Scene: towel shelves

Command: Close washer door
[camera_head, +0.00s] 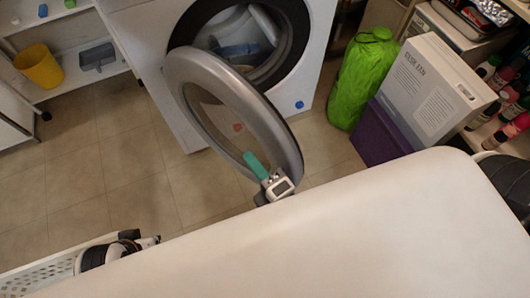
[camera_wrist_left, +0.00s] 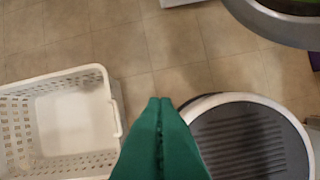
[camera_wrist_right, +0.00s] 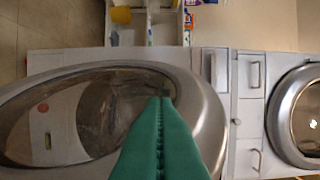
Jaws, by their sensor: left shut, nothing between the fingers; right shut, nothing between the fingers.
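The washer (camera_head: 150,40) stands at the top of the head view with its round door (camera_head: 225,95) swung wide open towards me. Cloth is visible inside the washer's drum (camera_head: 245,35). My right gripper (camera_head: 254,163) is shut and empty, its green fingers overlapping the lower right part of the door ring. In the right wrist view the shut green fingers (camera_wrist_right: 166,100) are in front of the door's ring and glass (camera_wrist_right: 100,110); I cannot tell whether they touch. My left gripper (camera_wrist_left: 160,100) is shut and empty above the floor, seen in the left wrist view.
A white laundry basket (camera_wrist_left: 60,120) lies on the floor beside my left gripper. A green bag (camera_head: 363,80), a white box (camera_head: 430,90) and a purple box (camera_head: 385,135) stand right of the washer. A yellow bin (camera_head: 40,66) is at left. Tiled floor (camera_head: 110,150) is clear left of the door.

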